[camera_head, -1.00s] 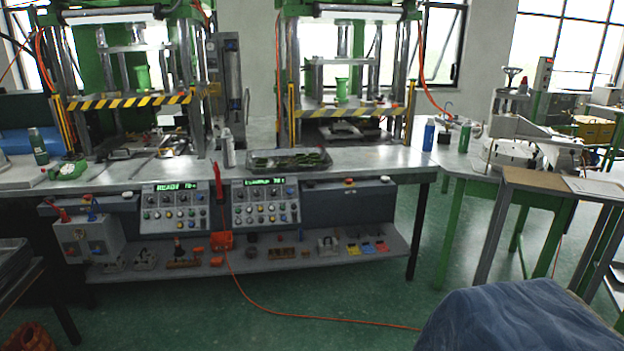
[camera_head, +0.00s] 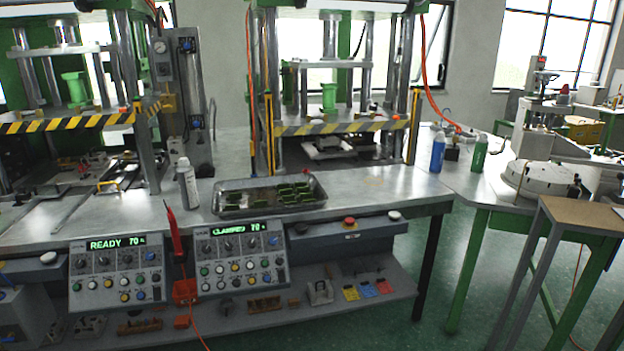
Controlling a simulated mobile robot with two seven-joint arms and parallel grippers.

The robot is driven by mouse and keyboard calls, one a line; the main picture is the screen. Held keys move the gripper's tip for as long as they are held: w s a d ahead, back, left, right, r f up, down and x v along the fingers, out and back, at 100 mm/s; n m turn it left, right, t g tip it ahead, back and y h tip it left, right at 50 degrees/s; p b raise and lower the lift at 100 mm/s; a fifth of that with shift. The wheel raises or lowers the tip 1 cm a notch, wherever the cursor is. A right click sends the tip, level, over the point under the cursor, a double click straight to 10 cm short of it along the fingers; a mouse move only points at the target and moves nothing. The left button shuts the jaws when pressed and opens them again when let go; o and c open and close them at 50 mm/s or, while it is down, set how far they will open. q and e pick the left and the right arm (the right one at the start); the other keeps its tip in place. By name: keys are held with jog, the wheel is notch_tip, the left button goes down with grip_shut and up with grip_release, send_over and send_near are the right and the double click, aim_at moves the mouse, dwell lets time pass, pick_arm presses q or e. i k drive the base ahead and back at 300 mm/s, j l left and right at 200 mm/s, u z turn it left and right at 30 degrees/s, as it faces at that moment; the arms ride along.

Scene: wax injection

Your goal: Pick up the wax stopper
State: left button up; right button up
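I cannot clearly make out the wax stopper. Several small green pieces (camera_head: 268,196) lie in a dark metal tray (camera_head: 222,211) on the workbench, but at this size I cannot tell whether one is the stopper. Neither of my grippers shows in the head view.
The metal workbench (camera_head: 385,188) carries two presses with striped guards (camera_head: 345,127). A white bottle (camera_head: 187,184) stands left of the tray. A blue bottle (camera_head: 438,152) and a green bottle (camera_head: 480,154) stand at the right. Control panels (camera_head: 118,270) front the bench. Floor at right is partly free.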

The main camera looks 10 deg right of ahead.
aim_at(564, 90)
jog(key=i+l+z, duration=0.1)
jog(key=i+z, duration=0.35)
jog(key=i, duration=0.85)
jog(key=i+l, duration=0.55)
jog(key=l, duration=0.3)
jog(key=z, duration=0.05)
